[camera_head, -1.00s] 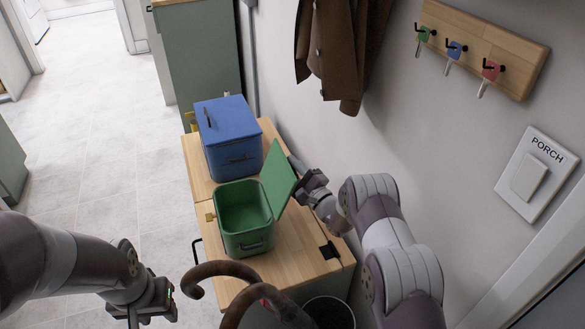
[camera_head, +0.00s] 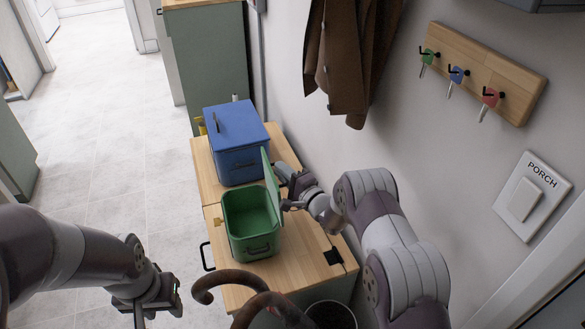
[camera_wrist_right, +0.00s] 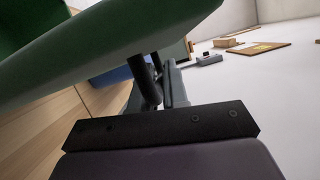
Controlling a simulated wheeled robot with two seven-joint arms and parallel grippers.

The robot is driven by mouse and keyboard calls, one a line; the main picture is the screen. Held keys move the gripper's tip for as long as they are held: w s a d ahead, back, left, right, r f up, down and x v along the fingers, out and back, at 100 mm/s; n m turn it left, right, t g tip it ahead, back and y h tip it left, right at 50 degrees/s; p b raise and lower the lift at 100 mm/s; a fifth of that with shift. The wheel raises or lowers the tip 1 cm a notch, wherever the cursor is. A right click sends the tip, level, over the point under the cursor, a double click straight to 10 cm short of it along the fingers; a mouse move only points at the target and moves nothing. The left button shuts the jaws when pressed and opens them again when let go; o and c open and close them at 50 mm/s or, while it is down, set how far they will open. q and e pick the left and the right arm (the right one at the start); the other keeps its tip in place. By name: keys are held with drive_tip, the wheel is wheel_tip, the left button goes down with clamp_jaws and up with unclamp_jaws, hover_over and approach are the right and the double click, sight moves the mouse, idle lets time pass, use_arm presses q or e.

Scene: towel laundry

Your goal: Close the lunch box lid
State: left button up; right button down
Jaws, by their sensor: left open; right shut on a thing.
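The green lunch box (camera_head: 250,222) stands on the wooden cabinet top with its inside open to view. Its green lid (camera_head: 269,180) stands nearly upright along the box's right side, seen almost edge-on. My left gripper (camera_head: 146,314) is open and empty at the lower left, away from the box.
A closed blue box (camera_head: 237,160) stands just behind the green one on the wooden top (camera_head: 290,262). The wall is close on the right, with a hanging brown coat (camera_head: 350,60). Curved brown hooks (camera_head: 240,283) rise in front, beside a dark bin (camera_head: 330,314).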

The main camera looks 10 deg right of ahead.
drive_tip(key=s+a+f+n+g+h+b, duration=0.1)
drive_tip(key=a+f+n+h+b, duration=0.1)
drive_tip(key=a+f+n, duration=0.2)
drive_tip(key=s+a+f+n+g+h+b, duration=0.1)
drive_tip(key=a+f+n+h, duration=0.2)
drive_tip(key=a+n, duration=0.5)
drive_tip(key=shift+a+f+n+g+h+b, duration=0.3)
drive_tip(key=shift+a+f+g+b, duration=0.1)
drive_tip(key=shift+a, duration=0.95)
drive_tip(key=shift+s+f, duration=0.1)
drive_tip(key=c, duration=1.2)
unclamp_jaws()
drive_tip(key=p+v, duration=0.3)
drive_tip(key=v, duration=0.9)
drive_tip(key=shift+s+r, duration=0.25)
drive_tip(key=shift+s, duration=0.05)
